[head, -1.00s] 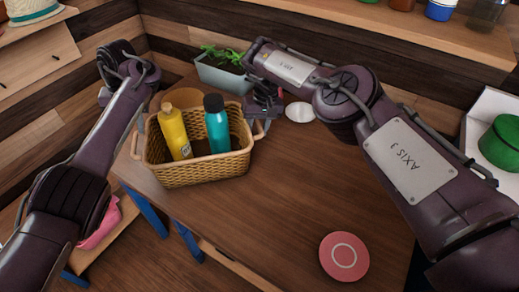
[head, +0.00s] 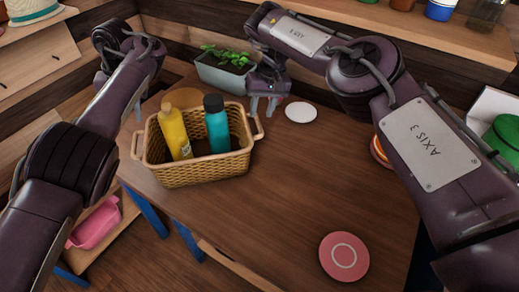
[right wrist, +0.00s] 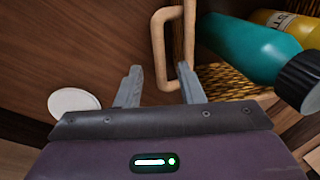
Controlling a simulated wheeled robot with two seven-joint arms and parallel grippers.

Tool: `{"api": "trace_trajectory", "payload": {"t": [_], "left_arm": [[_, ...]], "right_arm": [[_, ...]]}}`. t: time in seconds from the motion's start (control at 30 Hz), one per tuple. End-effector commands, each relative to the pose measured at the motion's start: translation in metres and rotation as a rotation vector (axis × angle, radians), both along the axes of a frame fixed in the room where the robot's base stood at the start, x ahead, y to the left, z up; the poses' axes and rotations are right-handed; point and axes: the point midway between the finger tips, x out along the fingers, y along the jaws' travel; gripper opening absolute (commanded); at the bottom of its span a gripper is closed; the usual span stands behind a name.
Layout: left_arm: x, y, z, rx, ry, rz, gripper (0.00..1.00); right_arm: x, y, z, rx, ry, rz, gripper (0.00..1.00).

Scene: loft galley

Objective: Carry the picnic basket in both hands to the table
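The wicker picnic basket (head: 200,170) stands upright on the wooden table (head: 270,215). It holds a yellow bottle (head: 174,130) and a teal bottle with a dark cap (head: 217,128). My right gripper (head: 264,106) is above the basket's right handle (head: 259,128). In the right wrist view, my right gripper (right wrist: 160,80) has its fingers apart, with the handle (right wrist: 160,45) showing between and beyond them, not clamped. My left gripper (head: 138,112) is above the left handle (head: 137,146). It is partly hidden by its own wrist, so its opening is unclear.
A planter with green leaves (head: 226,78) stands behind the basket. A white disc (head: 300,112) lies to the right of the basket, and a pink plate (head: 344,257) lies near the front. A pink bin (head: 95,226) is low at the left. The table's middle is clear.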

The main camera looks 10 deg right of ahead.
Motion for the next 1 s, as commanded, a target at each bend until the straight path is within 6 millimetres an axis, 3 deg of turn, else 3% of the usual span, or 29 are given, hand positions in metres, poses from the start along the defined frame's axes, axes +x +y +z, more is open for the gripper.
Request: {"api": "trace_trajectory", "payload": {"t": [0.1, 0.3, 0.87, 1.0], "left_arm": [[0.000, 0.000, 0.000, 0.000, 0.000, 0.000, 0.35], [0.000, 0.000, 0.000, 0.000, 0.000, 0.000, 0.35], [0.000, 0.000, 0.001, 0.000, 0.000, 0.000, 0.35], [0.000, 0.000, 0.019, 0.000, -0.001, 0.000, 0.35]], "right_arm": [[0.000, -0.004, 0.022, -0.002, -0.002, 0.001, 0.35], [0.000, -0.008, 0.042, -0.001, 0.000, 0.001, 0.35], [0.000, -0.009, 0.045, -0.001, 0.001, 0.000, 0.35], [0.000, -0.009, 0.063, 0.000, 0.000, 0.000, 0.35]]}}
